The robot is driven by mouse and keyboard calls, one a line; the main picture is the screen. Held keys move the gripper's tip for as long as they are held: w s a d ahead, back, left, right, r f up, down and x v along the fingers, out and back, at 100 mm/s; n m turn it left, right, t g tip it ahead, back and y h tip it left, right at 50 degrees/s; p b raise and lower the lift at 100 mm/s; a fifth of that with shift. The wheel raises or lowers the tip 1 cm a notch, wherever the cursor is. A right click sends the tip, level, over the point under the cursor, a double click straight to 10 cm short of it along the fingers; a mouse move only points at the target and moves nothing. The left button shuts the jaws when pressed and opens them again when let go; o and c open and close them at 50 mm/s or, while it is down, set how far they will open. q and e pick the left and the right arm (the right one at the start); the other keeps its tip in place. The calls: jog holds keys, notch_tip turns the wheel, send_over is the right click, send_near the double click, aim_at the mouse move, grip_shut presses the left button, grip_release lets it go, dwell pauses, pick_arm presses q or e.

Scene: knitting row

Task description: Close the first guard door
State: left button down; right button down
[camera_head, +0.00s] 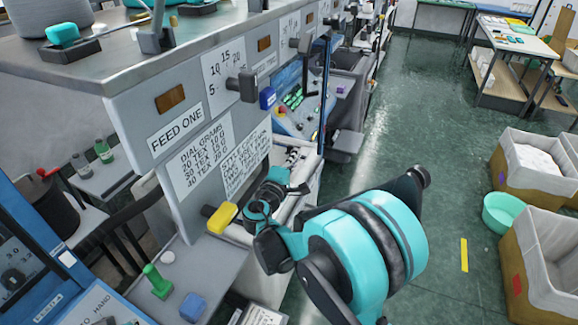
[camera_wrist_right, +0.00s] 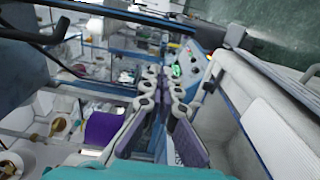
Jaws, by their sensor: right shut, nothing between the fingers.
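A narrow upright panel with a blue and black edge (camera_head: 324,88) stands out from the machine front, seen nearly edge-on; it looks like the open guard door, but I cannot be sure. My right gripper (camera_head: 288,166) reaches in beside the machine front, below and left of that panel, partly hidden by my teal arm. In the right wrist view its fingers (camera_wrist_right: 164,88) are shut and empty. They point into the machine bay, left of a pale panel with a blue edge (camera_wrist_right: 266,122). I see no contact with the panel. My left gripper is out of view.
A control panel with green lights (camera_head: 294,100) is behind. Bins (camera_head: 535,165) and a green bowl (camera_head: 503,213) stand at right. The aisle floor (camera_head: 425,95) is clear.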

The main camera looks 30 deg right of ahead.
aim_at(315, 140)
jog(key=d, duration=0.1)
jog(key=w+d, duration=0.1)
jog(key=d, duration=0.1)
jog(key=w+d+b, duration=0.1)
jog(key=d, duration=0.1)
jog(key=shift+d, duration=0.7)
jog(key=shift+s, duration=0.1)
